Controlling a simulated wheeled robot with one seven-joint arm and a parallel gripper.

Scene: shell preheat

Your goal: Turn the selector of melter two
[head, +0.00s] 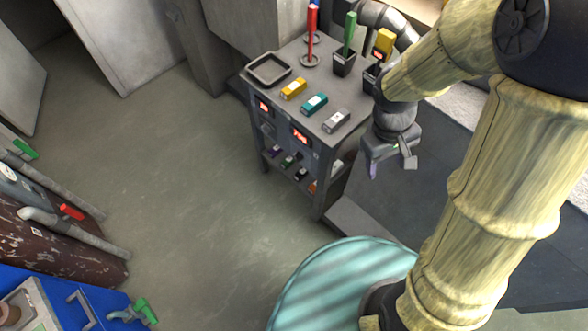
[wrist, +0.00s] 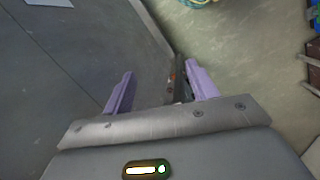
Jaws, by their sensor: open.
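A dark grey stand (head: 272,127) in the head view has two red digital displays on its front, a left one (head: 264,106) and a right one (head: 300,135). Which belongs to melter two I cannot tell. Small dark fittings sit beneath the displays; no selector can be made out clearly. My gripper (head: 390,166) is to the right of the stand, pointing down, apart from its front. In the wrist view its purple fingers (wrist: 160,80) are spread, with nothing held between them. A dark narrow thing with an orange spot (wrist: 173,80) shows beyond, close to the right finger.
The stand's top carries a black tray (head: 268,69), yellow (head: 293,88), teal (head: 314,104) and grey (head: 336,121) blocks, and upright coloured tools in holders. Several small items lie on its lower shelf. A teal round drum top (head: 335,280) is in front. Floor left of the stand is clear.

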